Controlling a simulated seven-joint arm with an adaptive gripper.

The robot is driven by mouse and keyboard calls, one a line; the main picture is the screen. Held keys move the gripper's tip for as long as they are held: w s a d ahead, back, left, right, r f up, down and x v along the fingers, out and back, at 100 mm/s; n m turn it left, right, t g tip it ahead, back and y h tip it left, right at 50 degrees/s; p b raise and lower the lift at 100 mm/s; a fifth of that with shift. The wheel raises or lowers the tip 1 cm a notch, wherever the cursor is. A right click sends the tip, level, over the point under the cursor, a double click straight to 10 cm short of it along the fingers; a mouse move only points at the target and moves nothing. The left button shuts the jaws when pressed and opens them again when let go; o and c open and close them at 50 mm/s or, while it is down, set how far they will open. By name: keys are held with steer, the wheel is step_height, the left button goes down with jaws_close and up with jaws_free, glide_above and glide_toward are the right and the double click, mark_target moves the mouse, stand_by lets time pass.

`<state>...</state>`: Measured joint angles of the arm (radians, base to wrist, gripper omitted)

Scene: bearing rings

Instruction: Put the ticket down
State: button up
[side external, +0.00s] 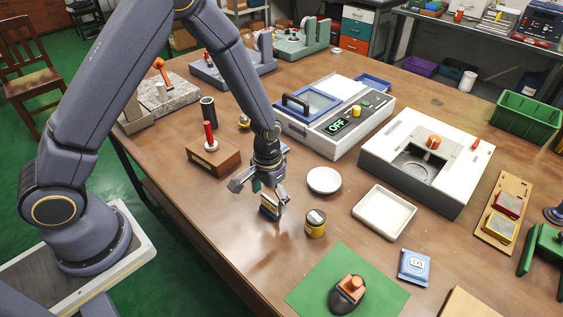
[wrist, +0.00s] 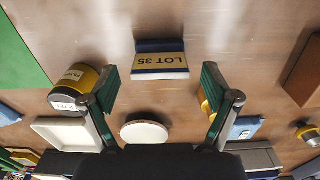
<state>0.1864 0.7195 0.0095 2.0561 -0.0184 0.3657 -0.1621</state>
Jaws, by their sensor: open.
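The ticket (wrist: 160,60) is a small dark-blue piece with a cream face reading "LOT 35", upside down in the wrist view. In the side view the ticket (side external: 269,212) is at the tabletop just below my gripper (side external: 266,195). In the wrist view my gripper (wrist: 160,88) is open, with its two green-padded fingers wide apart. The ticket lies ahead of the fingertips, between their lines, with a clear gap on each side. I see no finger touching it. Part of the ticket is hidden by a finger in the side view.
A yellow-and-black canister (side external: 315,224) stands close to the right of my gripper, with a round white dish (side external: 324,180) behind it. A white tray (side external: 384,212) lies farther right. A wooden block with a red peg (side external: 213,156) stands to the left. The table in front is clear up to the green mat (side external: 310,285).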

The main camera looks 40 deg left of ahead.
mark_target(269, 199)
step_height(269, 199, up, 8)
steer(key=shift+f, duration=0.1)
steer(key=s+a+r+t, duration=0.1)
steer(key=s+a+r, duration=0.1)
steer(key=r, duration=0.5)
steer(key=s+a+r+t, duration=0.1)
steer(key=s+r+t, duration=0.15)
steer(key=r, duration=0.55)
steer(key=s+a+r+t, duration=0.1)
steer(key=s+r, duration=0.2)
steer(key=s, duration=0.2)
steer(key=s+a+r+t, duration=0.1)
steer(key=s+a+r, duration=0.1)
steer(key=s+r, duration=0.2)
steer(key=shift+s+a, duration=0.25)
steer(key=shift+s, duration=1)
